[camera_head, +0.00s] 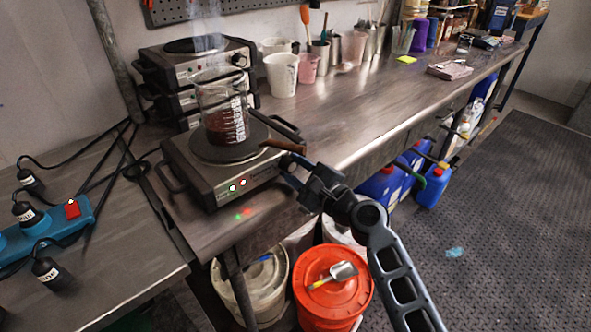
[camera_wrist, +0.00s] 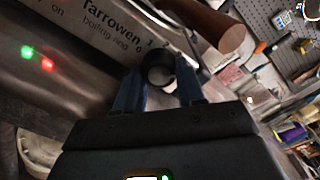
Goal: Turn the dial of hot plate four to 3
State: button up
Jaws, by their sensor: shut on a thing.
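A grey hot plate (camera_head: 205,182) stands at the bench's front edge, with a glass beaker of dark red liquid (camera_head: 224,122) on its ring. Green and red lamps glow on its front panel. In the wrist view its panel (camera_wrist: 85,15) reads "Tarrowen", with the marks 1 and 0 near the dial. My gripper (camera_head: 290,174) is at the panel's right end. In the wrist view the blue fingers of my gripper (camera_wrist: 157,88) are shut on the round black dial (camera_wrist: 158,66). The dial's pointer and setting cannot be read. In the head view my gripper hides the dial.
A brown handle-like piece (camera_head: 283,146) juts over the hot plate's right front corner, close above my gripper. More hot plates (camera_head: 190,66) are stacked behind. A blue power strip (camera_head: 45,228) with cables is at left. Buckets, one with an orange lid (camera_head: 325,300), stand below the bench.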

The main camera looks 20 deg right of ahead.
jog(key=n+b, duration=0.2)
jog(key=n, duration=0.1)
jog(key=shift+f+b, duration=0.2)
jog(key=shift+b, duration=0.1)
jog(key=shift+r+n+b, duration=0.15)
jog(key=shift+n+b, duration=1.05)
jog(key=shift+n, duration=0.5)
jog(key=o, duration=0.8)
jog(key=shift+r, duration=0.1)
jog(key=shift+c, duration=0.2)
jog(key=b+v, duration=0.1)
jog(key=v, duration=0.6)
jog(key=shift+s+d, duration=0.15)
jog(key=shift+s, duration=0.2)
